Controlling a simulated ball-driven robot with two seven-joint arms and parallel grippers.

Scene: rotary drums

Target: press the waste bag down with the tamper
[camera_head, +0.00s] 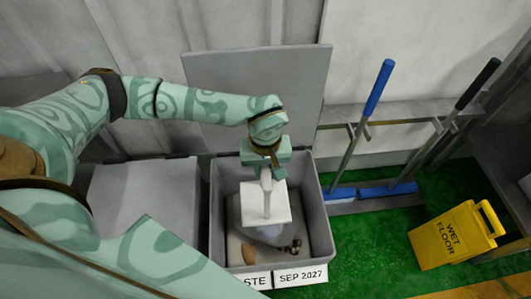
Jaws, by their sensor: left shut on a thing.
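My left gripper (265,170) comes in from the left over an open grey waste bin (321,236). It is shut on the tamper (266,200), which has a pale handle and a flat white square plate. The plate is inside the bin, above or on the waste bag (262,234). The bag is greyish and partly hidden under the plate; I cannot tell whether they touch. My right gripper is not in view.
The bin's lid (258,90) stands open behind it. A closed grey bin (143,205) is on the left. Green floor is clear between.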

